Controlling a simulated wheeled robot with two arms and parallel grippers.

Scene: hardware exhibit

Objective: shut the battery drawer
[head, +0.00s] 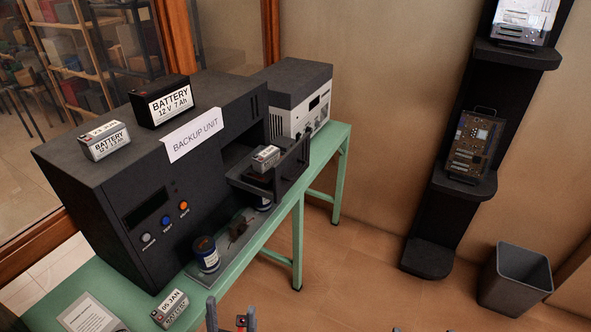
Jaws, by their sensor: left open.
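The battery drawer (293,172) sticks out of the front of the black backup unit (150,225), so it stands open. A small grey battery (265,158) sits in it. The dark opening behind the drawer shows in the unit's front. My left gripper (231,317) is at the bottom edge, in front of the green bench and well below the drawer in the picture. Its two fingers are apart with nothing seen between them. My right gripper cannot be made out; only small dark bits show at the bottom edge.
Two batteries (165,102) (104,141) and a sign (193,135) are on the unit. A blue can (206,254) and small parts stand below the drawer. Another battery (171,309) lies on the green bench (110,287). A grey-white device (298,98) stands behind. Floor to the right is clear up to a bin (515,279).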

